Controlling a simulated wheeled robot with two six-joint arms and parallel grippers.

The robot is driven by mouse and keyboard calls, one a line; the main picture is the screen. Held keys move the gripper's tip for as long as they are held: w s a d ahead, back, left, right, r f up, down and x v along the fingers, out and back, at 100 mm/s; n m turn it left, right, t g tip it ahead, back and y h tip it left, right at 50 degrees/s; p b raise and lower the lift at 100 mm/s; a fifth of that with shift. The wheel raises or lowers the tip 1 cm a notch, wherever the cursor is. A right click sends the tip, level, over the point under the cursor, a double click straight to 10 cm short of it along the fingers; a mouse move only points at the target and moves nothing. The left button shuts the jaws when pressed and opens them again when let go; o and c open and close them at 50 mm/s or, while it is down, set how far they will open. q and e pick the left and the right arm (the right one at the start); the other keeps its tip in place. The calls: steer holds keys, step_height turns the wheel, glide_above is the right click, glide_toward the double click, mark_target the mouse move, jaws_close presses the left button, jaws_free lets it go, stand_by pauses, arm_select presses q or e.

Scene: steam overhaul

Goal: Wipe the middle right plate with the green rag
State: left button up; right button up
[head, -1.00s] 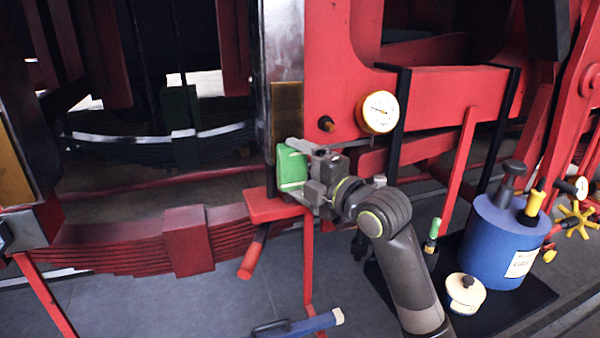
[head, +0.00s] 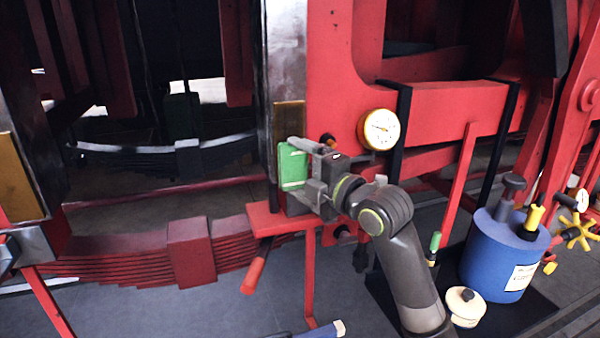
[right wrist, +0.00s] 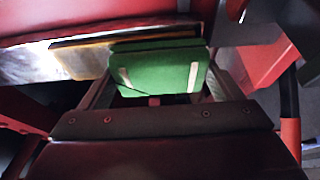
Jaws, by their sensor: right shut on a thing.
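The green rag (head: 293,165) is a flat block-like pad with pale strips, held in my right gripper (head: 308,178). The right gripper is shut on it. A brass-coloured plate (head: 289,122) is on the upright steel-edged post. The rag covers the plate's lower part in the head view. In the right wrist view the rag (right wrist: 160,70) lies close along the ochre plate (right wrist: 85,58), whose left end shows; I cannot tell whether they touch. Another brass-coloured plate (head: 16,178) is on the post at the far left. My left gripper is not in view.
A red ledge (head: 262,222) with a red handle (head: 254,275) lies just below the rag. A round gauge (head: 379,130) is to the right. A blue canister (head: 500,255) and cream pot (head: 465,305) stand on a black mat at the lower right.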

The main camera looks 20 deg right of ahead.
mark_target(298, 185)
steer(key=shift+w+r+p, duration=0.1)
steer(key=shift+r+p, duration=1.05)
steer(key=shift+r, duration=0.55)
steer(key=shift+r+p, duration=3.1)
steer(key=shift+r, duration=1.35)
steer(key=shift+f+b, duration=6.65)
steer(key=shift+f, duration=1.35)
steer(key=shift+s, duration=0.5)
steer(key=shift+s+d+p, duration=0.1)
steer(key=shift+s+p, duration=0.65)
steer(key=shift+s, duration=1.7)
steer(key=shift+s+p, duration=0.35)
steer(key=shift+s, duration=1.15)
